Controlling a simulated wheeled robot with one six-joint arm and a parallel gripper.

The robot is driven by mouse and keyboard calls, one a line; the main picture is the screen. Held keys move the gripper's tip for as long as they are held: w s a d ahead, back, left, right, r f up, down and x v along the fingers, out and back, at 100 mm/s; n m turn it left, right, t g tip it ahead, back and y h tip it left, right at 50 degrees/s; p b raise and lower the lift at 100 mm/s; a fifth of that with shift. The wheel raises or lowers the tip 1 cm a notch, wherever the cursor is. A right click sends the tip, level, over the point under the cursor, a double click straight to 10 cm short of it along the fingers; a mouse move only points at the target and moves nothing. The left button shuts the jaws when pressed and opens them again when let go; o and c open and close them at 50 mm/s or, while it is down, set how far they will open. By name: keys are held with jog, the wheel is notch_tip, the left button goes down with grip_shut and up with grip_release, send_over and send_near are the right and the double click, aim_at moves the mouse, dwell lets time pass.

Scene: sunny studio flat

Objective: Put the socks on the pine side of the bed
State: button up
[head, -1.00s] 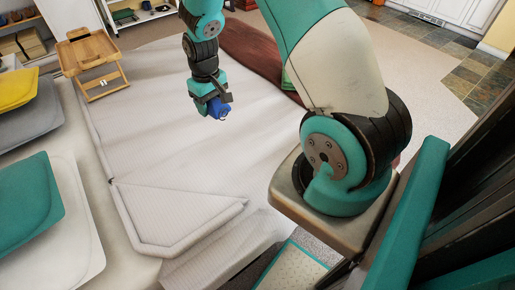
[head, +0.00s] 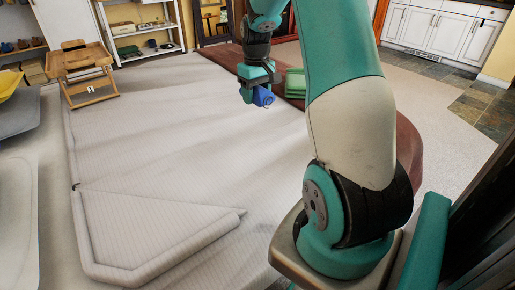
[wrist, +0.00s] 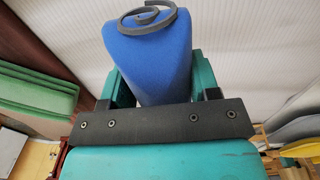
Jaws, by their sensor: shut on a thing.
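The socks (head: 264,96) are a blue rolled bundle. They also show large in the wrist view (wrist: 145,60), with a dark grey spiral at the rolled end. My gripper (head: 254,91) is shut on them and holds them over the bed (head: 165,125), towards its far right part. The bed has a pale striped cover, its near corner folded back. A light wooden tray table (head: 85,72) stands at the bed's far left. It looks like the pine-coloured thing in view. The exact height of the socks above the cover is hard to tell.
A red-brown throw (head: 222,55) lies along the bed's right side. A green folded stack (head: 295,83) rests there, just right of my gripper. Grey and yellow pillows (head: 15,105) are at left. The middle of the cover is clear.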

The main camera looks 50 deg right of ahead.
aim_at(257, 150)
notch_tip(257, 150, down, 18)
jog(key=b, duration=0.3)
jog(key=shift+b, duration=0.4)
jog(key=o, duration=0.9)
